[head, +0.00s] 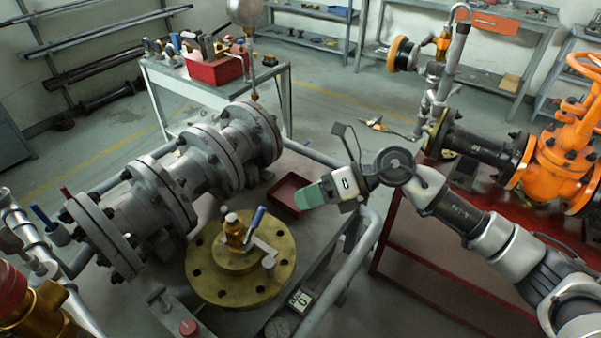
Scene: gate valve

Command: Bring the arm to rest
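My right arm (485,230) reaches in from the right edge to the middle of the view. My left gripper is not in view.
A grey flanged pipe (165,195) runs across the left. A small brass valve with a blue lever (257,218) stands on the brass flange. A red tray (287,193) lies close to the gripper. A cart with a red toolbox (215,70) stands behind. Open floor lies in the back middle.

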